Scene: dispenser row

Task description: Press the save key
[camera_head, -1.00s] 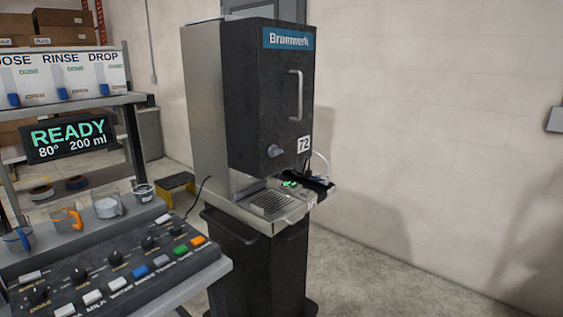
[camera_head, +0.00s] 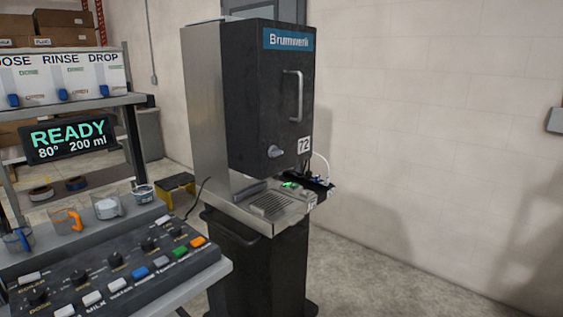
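The control panel (camera_head: 110,262) at the lower left has a row of coloured keys along its front: several white ones, a blue key (camera_head: 140,272), a grey key (camera_head: 161,261), a green key (camera_head: 180,251) and an orange key (camera_head: 197,241). Their labels are small and partly blurred, so I cannot tell which one is the save key. "MILK" is readable by one white key. A display (camera_head: 70,139) above the panel reads "READY 80° 200 ml". Neither of my grippers is in view.
A tall dark machine (camera_head: 268,100) marked "Brumwerk" and "72" stands mid-view on a black base (camera_head: 258,262). It has a drip tray (camera_head: 272,206) and a small green light (camera_head: 291,184). Several jugs stand behind the panel. The floor to the right is clear.

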